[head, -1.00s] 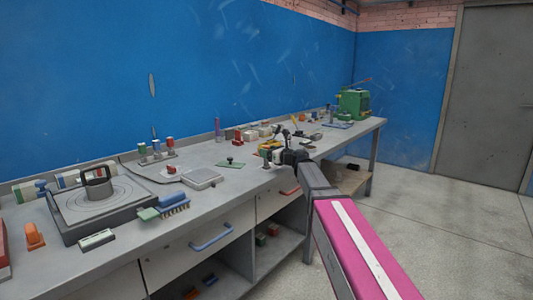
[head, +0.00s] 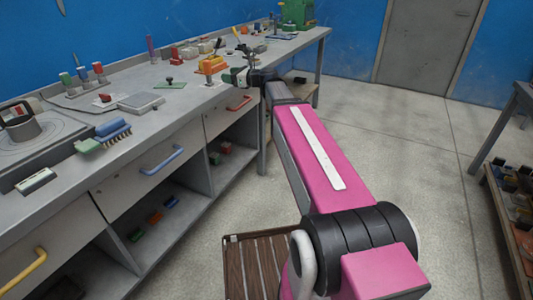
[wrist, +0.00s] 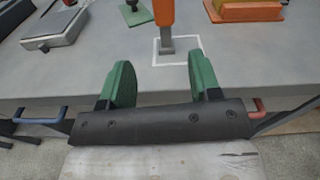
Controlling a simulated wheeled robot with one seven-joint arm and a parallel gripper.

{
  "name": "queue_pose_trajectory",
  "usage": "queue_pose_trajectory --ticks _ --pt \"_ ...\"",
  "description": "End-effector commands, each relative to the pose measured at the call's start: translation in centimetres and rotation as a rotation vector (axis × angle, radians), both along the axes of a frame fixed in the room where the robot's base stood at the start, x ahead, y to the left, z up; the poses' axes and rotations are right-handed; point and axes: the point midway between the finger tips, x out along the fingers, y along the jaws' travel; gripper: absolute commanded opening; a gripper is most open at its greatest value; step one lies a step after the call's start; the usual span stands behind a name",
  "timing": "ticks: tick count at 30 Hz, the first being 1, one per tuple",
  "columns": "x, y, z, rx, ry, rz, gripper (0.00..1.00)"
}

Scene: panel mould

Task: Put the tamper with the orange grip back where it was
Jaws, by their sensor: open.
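The tamper with the orange grip (wrist: 164,14) stands upright on the grey workbench (wrist: 95,75). Its grey metal foot is inside a white square outline (wrist: 200,42); the top of the grip is cut off by the frame. My gripper (wrist: 161,82) is open and empty, its two green-padded fingers apart. The tamper stands just beyond the fingertips, in line with the gap between them. In the head view my gripper (head: 230,75) is at the bench's front edge, beside orange shapes (head: 212,64) that I cannot clearly separate.
An orange block on a reddish base (wrist: 245,9) lies right of the tamper. A green piece with a dark knob (wrist: 133,12) and a grey scale (wrist: 56,26) lie to the left. Drawer handles, blue (head: 176,158) and red (head: 239,103), stick out below the bench edge. A slatted wooden stand (head: 258,265) is near my base.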

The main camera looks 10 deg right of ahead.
Motion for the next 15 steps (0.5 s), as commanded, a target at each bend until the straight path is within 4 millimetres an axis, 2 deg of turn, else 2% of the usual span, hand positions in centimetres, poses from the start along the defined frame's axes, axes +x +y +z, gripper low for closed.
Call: queue_pose_trajectory --ticks 5,8,11,15 --pt "-3.0 -0.2 -7.0 -0.336 -0.114 0.078 0.57" --pt "-5.5 -0.8 -12.1 -0.585 -0.202 0.176 0.57" --pt "-8.5 -1.9 -17.4 -0.846 -0.296 0.323 0.57" --pt "-13.7 -4.6 -24.7 -1.196 -0.435 0.623 0.57"
